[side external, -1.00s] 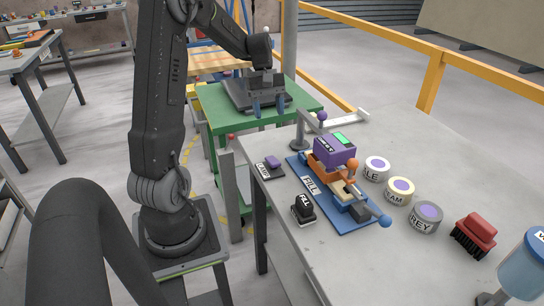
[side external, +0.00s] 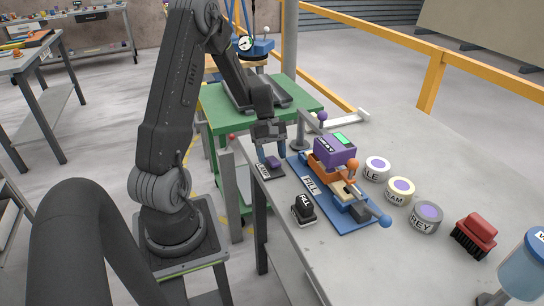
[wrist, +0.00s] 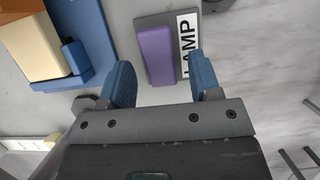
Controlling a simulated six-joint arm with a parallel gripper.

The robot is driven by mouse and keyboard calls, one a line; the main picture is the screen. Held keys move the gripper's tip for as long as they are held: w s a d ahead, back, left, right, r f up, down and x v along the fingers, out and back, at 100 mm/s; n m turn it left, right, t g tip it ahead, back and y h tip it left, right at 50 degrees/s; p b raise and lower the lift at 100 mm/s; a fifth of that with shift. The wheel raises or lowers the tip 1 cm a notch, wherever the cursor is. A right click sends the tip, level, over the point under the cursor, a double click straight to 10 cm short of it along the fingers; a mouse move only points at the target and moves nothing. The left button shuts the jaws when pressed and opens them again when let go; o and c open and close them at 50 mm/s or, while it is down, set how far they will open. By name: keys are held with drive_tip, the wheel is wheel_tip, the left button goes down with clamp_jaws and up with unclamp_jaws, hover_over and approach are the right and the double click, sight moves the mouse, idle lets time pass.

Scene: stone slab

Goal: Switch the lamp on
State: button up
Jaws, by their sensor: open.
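The lamp switch (side external: 272,163) is a purple rocker on a dark plate near the left edge of the slab. In the wrist view its purple rocker (wrist: 157,56) lies beside a white label (wrist: 188,45) reading LAMP. My gripper (side external: 270,150) is open, its blue fingers pointing down just above the switch. In the wrist view my gripper (wrist: 162,78) holds nothing, and the rocker lies ahead of the gap between the fingers. I cannot tell whether a finger touches the switch. No lamp is clearly recognisable.
Right of the switch stands a blue-based fixture (side external: 368,222) with a purple box (side external: 334,152) in it. Several labelled tins, including a grey one (side external: 426,217), and a red brush (side external: 474,233) stand farther right.

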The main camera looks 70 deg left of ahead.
drive_tip(key=shift+d+f, duration=0.2)
drive_tip(key=shift+f, duration=0.15)
